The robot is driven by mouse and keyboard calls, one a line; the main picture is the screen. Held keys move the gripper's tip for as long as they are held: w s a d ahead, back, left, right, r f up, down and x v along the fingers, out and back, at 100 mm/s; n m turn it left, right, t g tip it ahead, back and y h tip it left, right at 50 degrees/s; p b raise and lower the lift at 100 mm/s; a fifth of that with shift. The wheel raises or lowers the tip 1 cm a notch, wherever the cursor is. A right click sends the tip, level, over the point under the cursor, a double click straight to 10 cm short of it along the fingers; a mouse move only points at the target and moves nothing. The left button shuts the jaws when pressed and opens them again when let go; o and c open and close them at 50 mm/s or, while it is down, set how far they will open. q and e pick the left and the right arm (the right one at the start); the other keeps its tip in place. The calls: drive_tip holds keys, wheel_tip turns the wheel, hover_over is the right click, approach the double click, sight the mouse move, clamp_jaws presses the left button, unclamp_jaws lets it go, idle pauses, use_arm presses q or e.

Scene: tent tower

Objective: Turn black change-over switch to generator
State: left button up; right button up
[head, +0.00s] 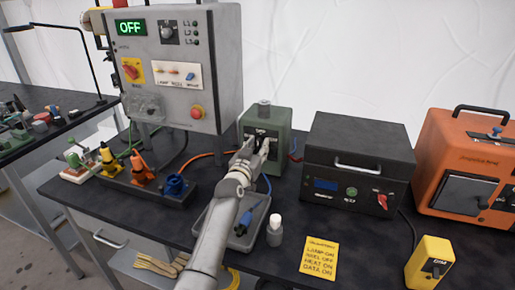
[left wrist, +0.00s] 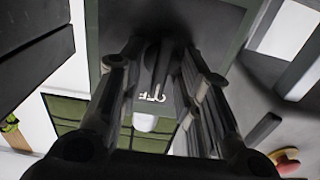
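A green box (head: 282,125) stands at the back middle of the bench. My left gripper (head: 262,143) is at its front face and hides much of it. In the left wrist view, a dark upright piece that looks like the black change-over switch (left wrist: 153,58) lies between my fingertips, above white lettering on the face. The fingers (left wrist: 160,62) look apart, one on each side of it; contact cannot be made out. Which position the switch points to is unclear. My right gripper is not in view.
A grey control panel (head: 225,70) reading OFF stands left, with a red button (head: 197,112). A black box (head: 350,155), an orange case (head: 470,150) and a yellow meter (head: 430,262) stand right. A small bottle (head: 275,235) and a yellow note (head: 322,258) are near my arm.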

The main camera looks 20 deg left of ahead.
use_arm(q)
drive_tip(key=shift+c, duration=0.2)
drive_tip(key=c, duration=0.6)
drive_tip(key=shift+n, duration=0.4)
drive_tip(key=shift+n+p, duration=0.45)
drive_tip(key=shift+n, duration=0.55)
drive_tip(key=n, duration=0.6)
drive_tip(key=n+p, duration=0.1)
drive_tip(key=n, duration=0.1)
drive_tip(key=shift+a+f+n, duration=0.2)
drive_tip(key=shift+a+n, duration=0.05)
drive_tip(key=shift+n, duration=0.45)
